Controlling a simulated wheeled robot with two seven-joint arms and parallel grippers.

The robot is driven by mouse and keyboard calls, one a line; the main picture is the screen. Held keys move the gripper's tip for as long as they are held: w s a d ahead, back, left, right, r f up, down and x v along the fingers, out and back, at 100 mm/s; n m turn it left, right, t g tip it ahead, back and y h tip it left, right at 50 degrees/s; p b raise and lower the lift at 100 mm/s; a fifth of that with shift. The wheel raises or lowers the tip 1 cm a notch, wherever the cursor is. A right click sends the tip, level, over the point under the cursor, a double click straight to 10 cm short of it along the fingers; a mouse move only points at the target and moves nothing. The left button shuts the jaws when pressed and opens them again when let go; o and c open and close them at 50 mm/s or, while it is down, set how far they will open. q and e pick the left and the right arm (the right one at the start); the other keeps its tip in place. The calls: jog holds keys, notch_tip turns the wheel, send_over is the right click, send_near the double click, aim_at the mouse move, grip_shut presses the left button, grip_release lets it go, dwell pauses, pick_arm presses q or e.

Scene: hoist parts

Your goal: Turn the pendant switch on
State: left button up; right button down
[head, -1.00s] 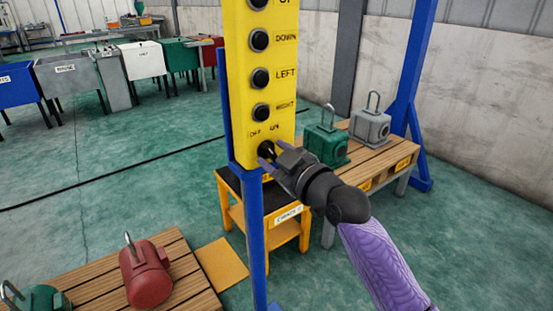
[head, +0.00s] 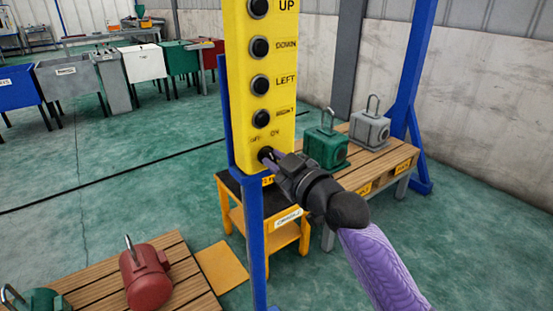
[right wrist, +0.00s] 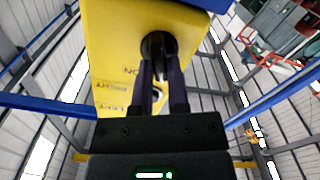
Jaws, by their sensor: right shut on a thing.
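The yellow pendant (head: 285,100) stands upright on a blue post, with a column of black buttons marked UP, DOWN, LEFT and one below. At its lower end is the black rotary switch (right wrist: 157,44), between the OFF and ON marks. My right gripper (head: 268,157) reaches it from the lower right. In the right wrist view the gripper's fingers (right wrist: 161,70) are close together at the switch knob, shut on it. The fingers hide much of the knob, and I cannot tell which mark it points to. My left gripper is not in view.
A blue post (head: 253,230) holds the pendant. Behind it are a yellow cart (head: 288,240) and a wooden pallet table (head: 378,160) with a green hoist block (head: 325,148) and a grey one (head: 369,128). A red motor (head: 145,275) lies on a pallet at lower left.

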jog(key=m+p, duration=0.1)
jog(key=m, duration=0.1)
jog(key=shift+r+m, duration=0.15)
jog(key=shift+m, duration=0.15)
jog(key=m+p, duration=0.1)
jog(key=m, duration=0.1)
jog(key=shift+d+m, duration=0.1)
jog(key=shift+m, duration=0.3)
jog(key=m, duration=0.3)
jog(key=shift+p, duration=0.4)
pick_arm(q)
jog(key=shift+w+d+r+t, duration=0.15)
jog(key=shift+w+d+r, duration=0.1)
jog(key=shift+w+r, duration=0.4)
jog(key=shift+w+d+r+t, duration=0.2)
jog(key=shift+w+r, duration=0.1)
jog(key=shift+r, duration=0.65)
pick_arm(e)
jog(key=shift+w+m, duration=0.1)
jog(key=shift+m, duration=1)
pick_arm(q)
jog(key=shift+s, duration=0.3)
pick_arm(e)
jog(key=shift+f, duration=0.2)
jog(key=c, duration=0.6)
grip_release()
jog(key=shift+d, duration=0.1)
jog(key=shift+c, duration=0.2)
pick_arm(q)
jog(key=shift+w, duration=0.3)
